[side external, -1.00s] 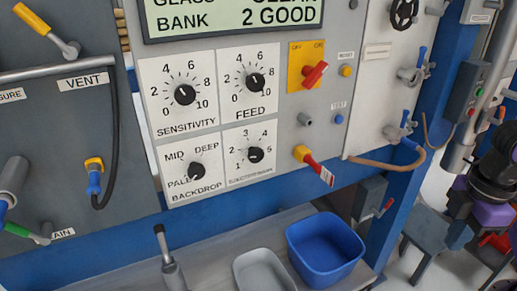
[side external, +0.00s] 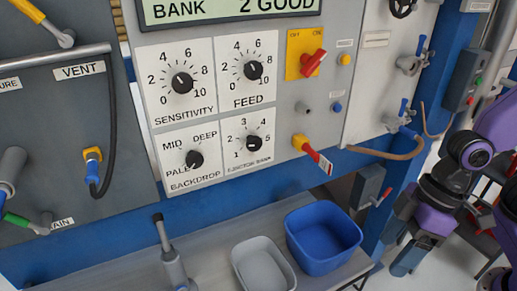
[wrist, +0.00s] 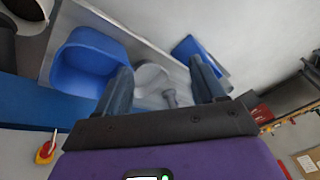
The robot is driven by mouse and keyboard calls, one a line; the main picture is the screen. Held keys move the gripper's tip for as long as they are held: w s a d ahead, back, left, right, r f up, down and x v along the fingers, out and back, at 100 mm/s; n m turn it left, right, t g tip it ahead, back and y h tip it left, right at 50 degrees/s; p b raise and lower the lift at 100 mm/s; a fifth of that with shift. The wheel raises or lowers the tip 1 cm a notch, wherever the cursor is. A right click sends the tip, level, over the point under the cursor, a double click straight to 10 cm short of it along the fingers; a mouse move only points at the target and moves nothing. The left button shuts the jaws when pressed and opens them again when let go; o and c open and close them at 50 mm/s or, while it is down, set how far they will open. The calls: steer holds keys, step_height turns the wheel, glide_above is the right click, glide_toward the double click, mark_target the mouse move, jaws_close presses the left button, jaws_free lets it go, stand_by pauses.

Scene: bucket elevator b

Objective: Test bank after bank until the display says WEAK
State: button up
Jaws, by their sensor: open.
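The display (side external: 229,9) is partly cut off at the top of the side view; its visible line reads BANK 2 GOOD. The black ejector bank knob (side external: 254,142) sits on a white plate numbered 1 to 5; I cannot read its pointer surely. The small blue TEST button (side external: 337,108) is to the right of the knob. My purple gripper (side external: 408,255) is right of the panel, apart from knob and button. In the wrist view my gripper (wrist: 160,67) is open with nothing between its fingers, facing the bench.
A blue tub (side external: 324,238) and a grey tub (side external: 263,265) stand on the bench below the panel. A red-and-yellow lever (side external: 313,152) and a red OFF/ON switch (side external: 314,63) stick out. A tan hose (side external: 388,154) hangs at the panel's right.

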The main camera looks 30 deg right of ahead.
steer(key=w+a+f+m+t+y, duration=0.25)
steer(key=w+a, duration=0.25)
steer(key=a, duration=0.4)
steer(key=m+t+h, duration=0.7)
steer(key=m+t, duration=0.1)
steer(key=t, duration=0.7)
glide_toward(256, 146)
steer(key=shift+y, duration=0.25)
steer(key=w, duration=0.8)
steer(key=shift+w+d, duration=0.15)
steer(key=c, duration=1)
